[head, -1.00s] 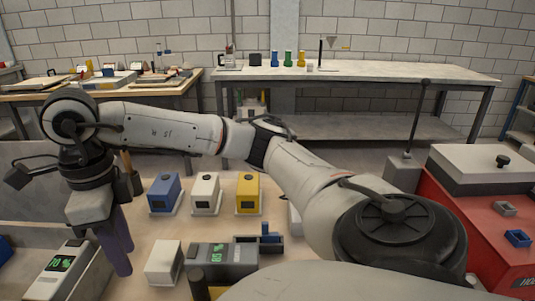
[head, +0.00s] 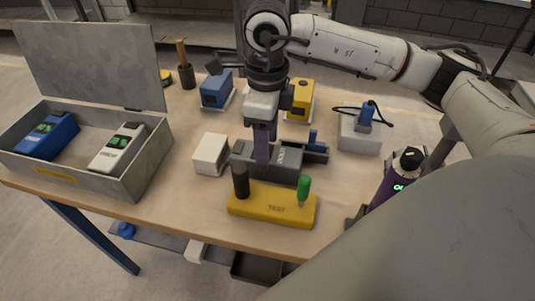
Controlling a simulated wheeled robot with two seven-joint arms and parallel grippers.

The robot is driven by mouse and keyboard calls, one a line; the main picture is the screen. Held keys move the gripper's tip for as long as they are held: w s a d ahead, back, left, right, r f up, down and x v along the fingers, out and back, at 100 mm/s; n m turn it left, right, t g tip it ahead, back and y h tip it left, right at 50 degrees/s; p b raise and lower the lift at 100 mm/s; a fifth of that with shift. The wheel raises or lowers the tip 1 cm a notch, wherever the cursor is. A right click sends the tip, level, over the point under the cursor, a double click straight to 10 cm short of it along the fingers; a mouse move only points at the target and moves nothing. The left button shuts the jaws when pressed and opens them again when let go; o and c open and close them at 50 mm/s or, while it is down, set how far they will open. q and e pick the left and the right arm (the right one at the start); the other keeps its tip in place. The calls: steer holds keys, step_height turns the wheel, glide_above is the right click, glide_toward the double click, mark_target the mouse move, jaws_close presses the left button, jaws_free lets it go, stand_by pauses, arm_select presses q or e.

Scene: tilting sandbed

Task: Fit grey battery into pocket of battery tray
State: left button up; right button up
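The grey battery (head: 287,158) is a dark grey block in the middle of the wooden table. Whether the battery is seated in the pocket I cannot tell. My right gripper (head: 264,150) comes down from above with its purple fingers at the battery's left part. The fingers overlap in this view, so their gap and any grip are hidden. My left gripper is not in view.
A yellow test block (head: 270,208) with black and green posts stands in front. A white block (head: 210,154) is left. A grey unit with a blue plug (head: 358,143) and a purple cylinder (head: 388,192) are right.

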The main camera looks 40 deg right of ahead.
steer(key=shift+f, duration=1.85)
steer(key=c, duration=1.4)
steer(key=shift+w+r, duration=0.1)
jaws_close()
